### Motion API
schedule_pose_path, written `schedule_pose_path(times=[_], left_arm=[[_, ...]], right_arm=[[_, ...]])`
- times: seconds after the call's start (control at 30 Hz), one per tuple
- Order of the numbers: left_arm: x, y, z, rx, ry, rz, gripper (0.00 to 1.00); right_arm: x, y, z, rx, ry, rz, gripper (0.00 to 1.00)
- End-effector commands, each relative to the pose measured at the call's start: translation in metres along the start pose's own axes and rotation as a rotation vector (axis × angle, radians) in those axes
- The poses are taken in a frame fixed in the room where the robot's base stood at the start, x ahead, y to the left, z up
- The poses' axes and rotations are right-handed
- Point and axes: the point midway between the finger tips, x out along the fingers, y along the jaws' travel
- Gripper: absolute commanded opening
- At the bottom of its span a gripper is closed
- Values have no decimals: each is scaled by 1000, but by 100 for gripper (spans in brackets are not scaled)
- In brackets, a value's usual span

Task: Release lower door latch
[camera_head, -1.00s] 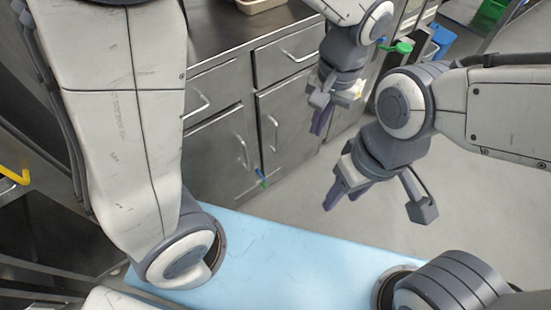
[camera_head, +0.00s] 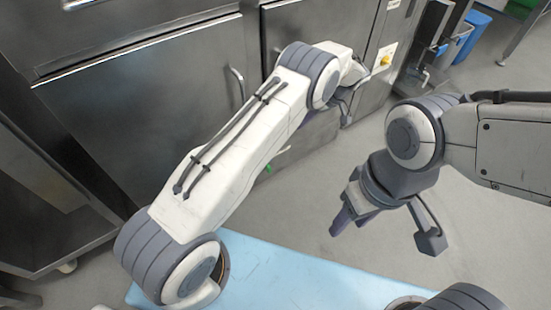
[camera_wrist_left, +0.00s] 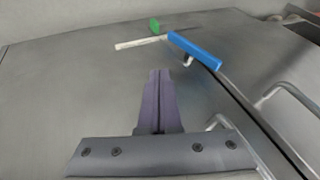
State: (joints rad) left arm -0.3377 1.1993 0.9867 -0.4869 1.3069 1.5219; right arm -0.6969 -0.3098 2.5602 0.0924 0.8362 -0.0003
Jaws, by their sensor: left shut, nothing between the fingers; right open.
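A blue latch bar (camera_wrist_left: 195,50) shows in the left wrist view near the seam of a steel door (camera_wrist_left: 80,75). A pale lever (camera_wrist_left: 142,42) and a green tip (camera_wrist_left: 154,26) lie beside it. My left gripper (camera_wrist_left: 158,72) is shut and empty, its purple fingers pointing toward the latch and apart from it in the picture. In the head view a green piece (camera_head: 268,169) shows low on the cabinet, beside my left arm, which hides much of that area. My left gripper's fingers are hard to make out there. My right gripper (camera_head: 342,222) is open and empty over the floor.
A vertical door handle (camera_head: 237,82) stands left of my left arm. In the wrist view, curved handles (camera_wrist_left: 285,88) lie right of the latch. A panel with a yellow knob (camera_head: 386,60) and a blue bin (camera_head: 470,30) are at the upper right. The grey floor (camera_head: 300,195) is clear.

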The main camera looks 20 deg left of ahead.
Motion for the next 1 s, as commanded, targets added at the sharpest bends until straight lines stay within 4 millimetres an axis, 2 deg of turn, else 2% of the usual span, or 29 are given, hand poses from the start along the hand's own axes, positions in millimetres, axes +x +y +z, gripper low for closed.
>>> schedule_pose_path(times=[0.03, 0.27, 0.63, 1.0], left_arm=[[10, 4, 1, -14, 4, -3, 0], [37, 5, 1, -26, 6, -9, 0], [118, 5, 2, -24, 5, -9, 0], [134, -24, 4, -24, 7, -6, 0]], right_arm=[[7, 0, 0, 0, 1, 0, 50], [20, 1, 1, 0, 1, 0, 50], [65, 5, 3, 0, 1, 0, 50], [81, 6, 4, 0, 1, 0, 50]])
